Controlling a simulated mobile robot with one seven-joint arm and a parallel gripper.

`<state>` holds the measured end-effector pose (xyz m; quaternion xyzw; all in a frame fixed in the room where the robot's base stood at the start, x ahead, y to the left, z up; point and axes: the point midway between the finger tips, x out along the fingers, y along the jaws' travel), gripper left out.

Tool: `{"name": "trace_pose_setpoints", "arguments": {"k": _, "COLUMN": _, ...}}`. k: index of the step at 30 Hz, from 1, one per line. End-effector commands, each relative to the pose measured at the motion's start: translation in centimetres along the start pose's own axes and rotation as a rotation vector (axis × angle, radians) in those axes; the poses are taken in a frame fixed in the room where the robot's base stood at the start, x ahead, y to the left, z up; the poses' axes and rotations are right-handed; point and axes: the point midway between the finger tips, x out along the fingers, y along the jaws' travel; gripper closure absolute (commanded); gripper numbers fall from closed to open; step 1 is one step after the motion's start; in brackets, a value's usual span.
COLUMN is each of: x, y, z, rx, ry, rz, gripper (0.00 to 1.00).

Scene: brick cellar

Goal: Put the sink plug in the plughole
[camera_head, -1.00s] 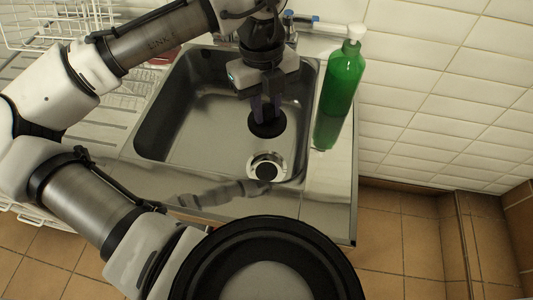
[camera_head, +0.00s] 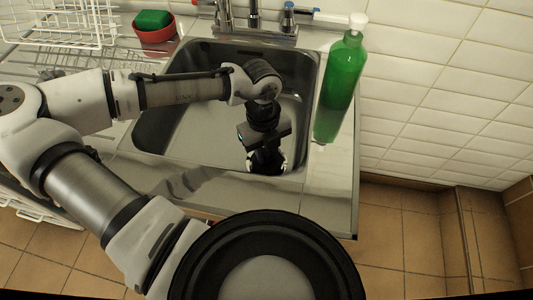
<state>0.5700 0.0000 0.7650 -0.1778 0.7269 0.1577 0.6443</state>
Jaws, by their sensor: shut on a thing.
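The black round sink plug (camera_head: 266,160) is in my gripper (camera_head: 264,147), which is shut on it and points down into the sink near its front right. The plug is right over the plughole (camera_head: 283,164), whose bright metal ring shows only in part around the plug's edge. The gripper hides most of the plug and the hole. I cannot tell whether the plug is seated in the hole or just above it.
The steel sink (camera_head: 190,125) has a raised rim around it. A green bottle (camera_head: 341,85) stands on the right ledge by the tiled wall. The tap (camera_head: 253,14) is at the back. A red bowl (camera_head: 155,36) with a green sponge and a white rack (camera_head: 75,22) are at the left.

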Motion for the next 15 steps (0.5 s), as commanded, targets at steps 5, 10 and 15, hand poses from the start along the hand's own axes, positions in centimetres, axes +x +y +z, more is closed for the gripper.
{"name": "trace_pose_setpoints", "arguments": {"k": 5, "x": 1.7, "y": 0.0, "z": 0.2, "rx": 0.0, "ry": -0.001, "rz": 0.001, "gripper": 1.0}}
{"name": "trace_pose_setpoints", "arguments": {"k": 10, "x": 1.7, "y": 0.0, "z": 0.2, "rx": 0.0, "ry": -0.001, "rz": 0.0, "gripper": 1.0}}
{"name": "trace_pose_setpoints", "arguments": {"k": 15, "x": 2.0, "y": 0.0, "z": 0.2, "rx": 0.0, "ry": 0.001, "rz": -0.001, "gripper": 1.0}}
